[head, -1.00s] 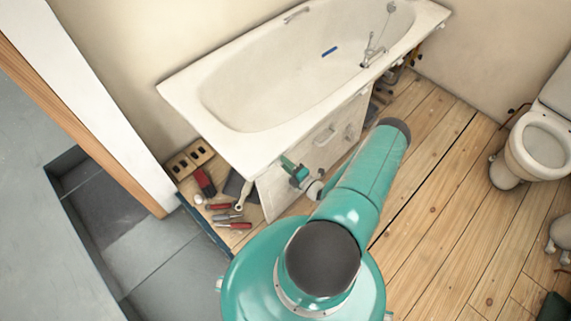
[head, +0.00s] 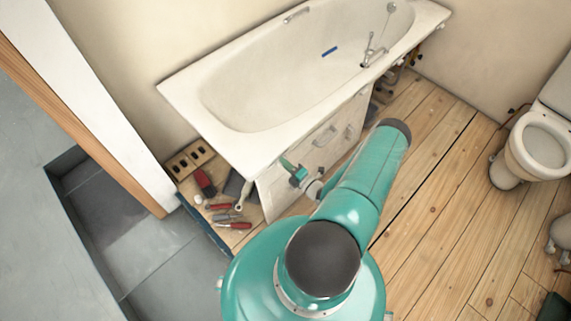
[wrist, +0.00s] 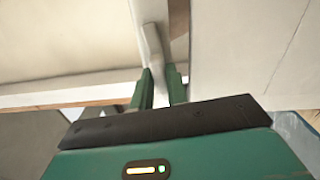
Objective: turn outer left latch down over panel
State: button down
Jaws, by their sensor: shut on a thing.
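The white bath panel (head: 275,190) stands upright under the front edge of the bathtub (head: 190,98). My gripper (wrist: 160,78) has two green fingers shut on a pale metal latch (wrist: 153,45) in the wrist view. The latch is a narrow bar that runs upward from between the fingertips, along the edge between two pale surfaces. In the head view my gripper (head: 292,170) is at the left part of the panel, just below the tub rim. The latch itself is too small or hidden to make out there.
A handle (head: 325,135) sits on the panel to the right of my gripper. Several hand tools, including red-handled ones (head: 234,225), lie on the floor at the tub's left end. A toilet (head: 540,145) stands at the right. The wooden floor (head: 440,210) between is clear.

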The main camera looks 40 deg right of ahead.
jog(key=shift+n, duration=7.6)
jog(key=c, duration=1.4)
grip_release()
jog(key=s, duration=1.3)
jog(key=shift+s+d, duration=0.2)
jog(key=shift+s, duration=0.2)
